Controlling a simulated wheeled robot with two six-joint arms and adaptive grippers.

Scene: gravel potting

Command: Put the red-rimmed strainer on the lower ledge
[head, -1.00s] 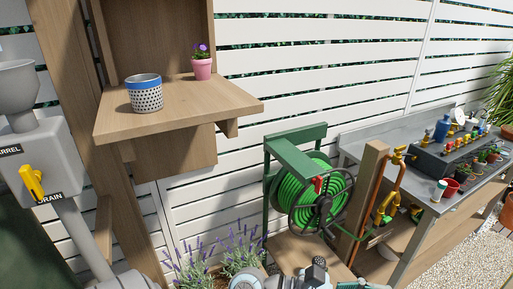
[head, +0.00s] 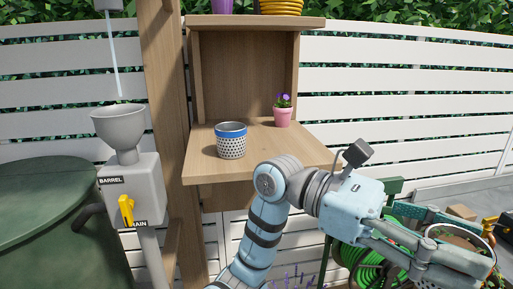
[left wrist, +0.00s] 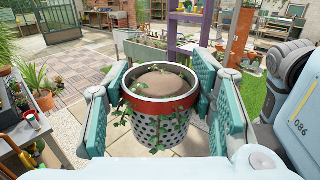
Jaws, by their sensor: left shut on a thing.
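The red-rimmed strainer (left wrist: 160,128) is in the left wrist view, a perforated metal cup with a red band and green vine sprigs on its wall. A brown rounded surface shows at its mouth. My left gripper (head: 485,248) is shut on it, with a teal finger on each side. In the head view the strainer (head: 429,277) is at the lower right, partly hidden by the fingers. The lower ledge (head: 207,170) is a wooden shelf left of the gripper. My right gripper is not in view.
A blue-rimmed strainer (head: 231,145) stands on the ledge's left half. A pink pot with purple flowers (head: 283,116) stands at the back right. The ledge's front right is bare. An upper shelf (head: 250,21) overhangs. A grey funnel (head: 119,125) is on the left.

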